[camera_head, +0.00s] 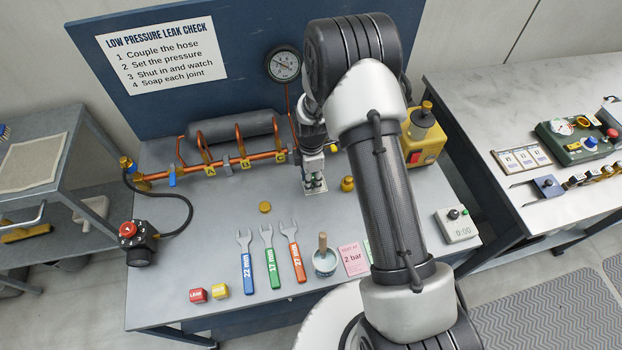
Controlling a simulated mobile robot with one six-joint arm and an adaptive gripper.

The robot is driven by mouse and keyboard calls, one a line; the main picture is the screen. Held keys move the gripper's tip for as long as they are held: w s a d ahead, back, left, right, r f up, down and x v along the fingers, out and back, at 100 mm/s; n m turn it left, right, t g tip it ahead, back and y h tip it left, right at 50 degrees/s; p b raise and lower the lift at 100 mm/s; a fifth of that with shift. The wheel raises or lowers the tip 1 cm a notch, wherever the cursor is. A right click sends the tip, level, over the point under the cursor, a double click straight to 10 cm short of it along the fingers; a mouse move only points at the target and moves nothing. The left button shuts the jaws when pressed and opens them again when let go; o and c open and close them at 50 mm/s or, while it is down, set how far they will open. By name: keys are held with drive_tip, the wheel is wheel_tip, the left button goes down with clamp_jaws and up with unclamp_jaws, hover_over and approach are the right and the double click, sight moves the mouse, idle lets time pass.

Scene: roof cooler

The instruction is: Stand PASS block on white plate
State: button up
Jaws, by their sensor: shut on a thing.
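My gripper (315,184) points down over the bench, just right of the copper pipe run. It is shut on a small block with green showing between the fingers, apparently the PASS block (317,182); its lettering cannot be read. A pale patch just below the fingertips looks like the white plate (310,192), mostly hidden by my gripper. I cannot tell whether the block touches the plate. A red block marked LEAK (197,295) and a yellow block (219,291) sit at the front left of the bench.
Three wrenches (270,258), a pot with a brush (325,261) and a pink card (352,259) lie along the front. Brass fittings (347,184) stand right of my gripper, near a yellow pump (423,140). A brass disc (265,207) lies mid-bench, with bare surface around it.

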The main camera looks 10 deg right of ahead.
drive_tip(key=shift+f, duration=0.15)
drive_tip(key=o, duration=1)
drive_tip(key=shift+o, duration=0.2)
